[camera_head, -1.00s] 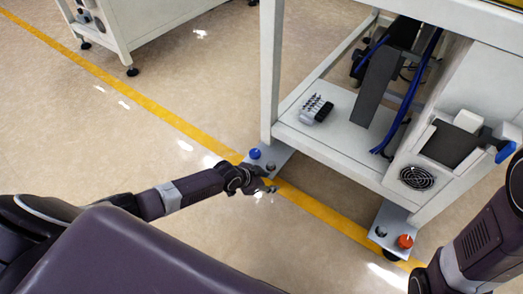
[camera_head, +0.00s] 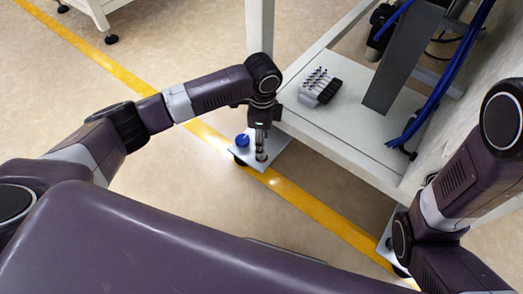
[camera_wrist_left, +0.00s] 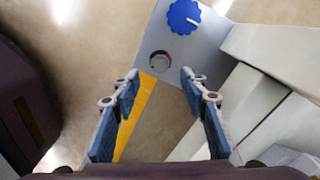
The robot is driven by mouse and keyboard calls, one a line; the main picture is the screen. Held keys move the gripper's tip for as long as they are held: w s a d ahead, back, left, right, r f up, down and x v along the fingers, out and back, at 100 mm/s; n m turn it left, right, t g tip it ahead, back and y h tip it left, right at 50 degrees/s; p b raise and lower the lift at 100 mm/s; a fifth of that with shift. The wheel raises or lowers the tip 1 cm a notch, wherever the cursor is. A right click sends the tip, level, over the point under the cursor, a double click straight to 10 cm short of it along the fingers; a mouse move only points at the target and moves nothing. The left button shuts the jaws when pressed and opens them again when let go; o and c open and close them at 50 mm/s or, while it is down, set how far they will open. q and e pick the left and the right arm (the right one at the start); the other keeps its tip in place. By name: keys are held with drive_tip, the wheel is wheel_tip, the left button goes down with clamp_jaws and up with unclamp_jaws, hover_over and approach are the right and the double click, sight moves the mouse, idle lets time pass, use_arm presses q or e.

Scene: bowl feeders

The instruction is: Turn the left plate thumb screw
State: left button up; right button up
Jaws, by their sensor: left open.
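The left plate (camera_head: 270,158) is a light metal foot plate at the base of the machine's near-left leg; it also shows in the left wrist view (camera_wrist_left: 195,45). On it are a blue knob (camera_head: 242,140) with a white mark, seen also in the left wrist view (camera_wrist_left: 184,16), and a round grey metal screw (camera_wrist_left: 160,62) with a dark centre. My left gripper (camera_head: 261,150) points down over the plate at the grey screw. In the left wrist view its fingers (camera_wrist_left: 159,78) are open and empty, with the screw just beyond and between the tips. My right gripper is out of view.
The white machine frame's leg (camera_head: 260,30) and lower shelf (camera_head: 340,130) stand close beside my left gripper. A block with several pins (camera_head: 318,85) sits on the shelf. A yellow floor line (camera_head: 320,212) runs past the plate. Open floor lies to the left.

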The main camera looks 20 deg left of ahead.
use_arm(q)
wheel_tip(320, 180, down, 6)
drive_tip(key=b, duration=0.3)
drive_tip(key=shift+b, duration=0.4)
drive_tip(key=shift+c, duration=0.5)
clamp_jaws()
drive_tip(key=shift+r, duration=0.1)
